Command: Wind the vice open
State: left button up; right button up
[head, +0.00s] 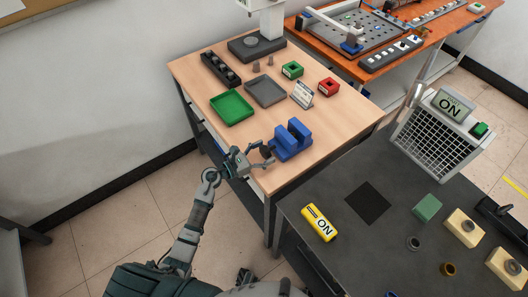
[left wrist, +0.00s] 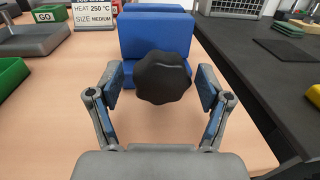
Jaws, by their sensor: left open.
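The blue vice (head: 293,140) stands near the front edge of the wooden table. In the left wrist view its blue body (left wrist: 156,35) fills the upper middle, with the black lobed knob (left wrist: 163,78) facing me. My left gripper (head: 262,154) is at the knob's side of the vice. In the left wrist view the open fingers (left wrist: 161,95) stand on both sides of the knob, with a gap showing on each side. My right gripper is not seen.
Green tray (head: 232,107), grey tray (head: 265,92), sign card (head: 302,94), green block (head: 292,70) and red block (head: 328,87) stand behind the vice on the wooden table (head: 213,62). A dark bench (head: 345,235) with a yellow device (head: 319,223) adjoins at right.

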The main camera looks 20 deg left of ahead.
pick_arm(q)
jog(key=c, duration=1.2)
jog(key=shift+o, duration=0.2)
jog(key=shift+a, duration=0.1)
jog(key=shift+n, duration=0.3)
